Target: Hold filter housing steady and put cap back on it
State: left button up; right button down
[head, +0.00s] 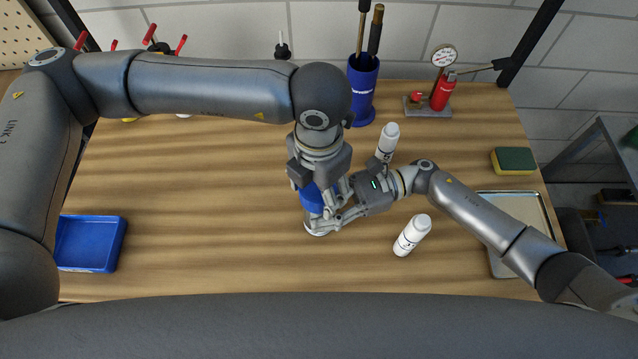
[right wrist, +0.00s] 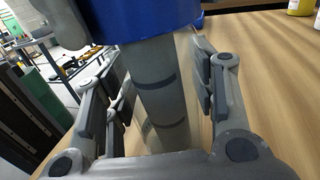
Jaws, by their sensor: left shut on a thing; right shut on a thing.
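The filter housing (right wrist: 158,92) is a grey cylinder with dark bands, upright in the right wrist view. In the head view only its pale base (head: 316,229) shows on the table. My right gripper (head: 334,210) is shut on the housing from the right, its fingers on both sides of it in the right wrist view (right wrist: 155,85). The blue cap (head: 311,198) is directly over the housing's top and shows large in the right wrist view (right wrist: 145,18). My left gripper (head: 320,183) is shut on the cap from above. I cannot tell whether the cap is seated or threaded.
A metal tray (head: 502,270) is at right, a blue bin (head: 88,244) at left. A blue tool holder (head: 362,95) and gauge stand (head: 430,108) are at the back.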

pick_arm(q)
jog(key=m, duration=1.1)
jog(key=shift+m, duration=0.4)
jog(key=m, duration=0.4)
jog(key=shift+m, duration=0.4)
jog(key=o, duration=1.1)
jog(key=shift+r, duration=2.2)
